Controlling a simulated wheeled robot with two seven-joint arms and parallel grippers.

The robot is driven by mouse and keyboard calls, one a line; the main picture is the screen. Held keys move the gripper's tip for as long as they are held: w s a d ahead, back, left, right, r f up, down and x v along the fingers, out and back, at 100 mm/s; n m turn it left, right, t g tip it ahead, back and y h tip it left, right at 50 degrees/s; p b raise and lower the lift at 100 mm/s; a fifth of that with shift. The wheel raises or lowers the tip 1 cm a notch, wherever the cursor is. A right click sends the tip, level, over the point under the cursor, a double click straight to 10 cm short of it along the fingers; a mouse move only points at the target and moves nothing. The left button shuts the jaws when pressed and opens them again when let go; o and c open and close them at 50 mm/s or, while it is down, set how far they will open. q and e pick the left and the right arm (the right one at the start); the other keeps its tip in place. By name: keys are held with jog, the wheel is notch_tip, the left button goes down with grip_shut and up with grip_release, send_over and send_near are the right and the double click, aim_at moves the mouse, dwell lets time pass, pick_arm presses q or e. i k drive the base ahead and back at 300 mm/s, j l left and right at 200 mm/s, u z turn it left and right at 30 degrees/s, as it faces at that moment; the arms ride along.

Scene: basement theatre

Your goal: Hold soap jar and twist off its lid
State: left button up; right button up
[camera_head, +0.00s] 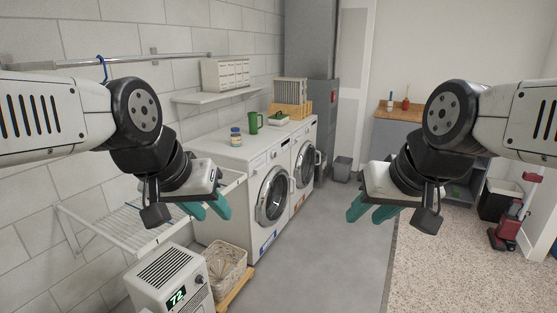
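The lid (236,130) sits on the jar. My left gripper (209,211) is in front of and below the jar in the picture, with its two teal fingers apart and nothing between them. My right gripper (370,214) is over the floor to the right of the machines, also with its teal fingers apart and empty. Neither gripper touches the jar.
A wall shelf (215,97) hangs above. A wire drying rack (135,225), a white dehumidifier (168,280) and a wicker basket (226,264) crowd the left. The grey floor (335,240) is clear.

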aim_at(236, 140)
jog(key=i+l, duration=0.1)
jog(key=i, duration=1.7)
jog(key=i+u, duration=0.35)
jog(key=i+l+u, duration=0.35)
jog(key=i, duration=0.2)
jog(key=i+l+u, duration=0.2)
jog(key=i+u, duration=0.15)
jog(key=i, duration=0.1)
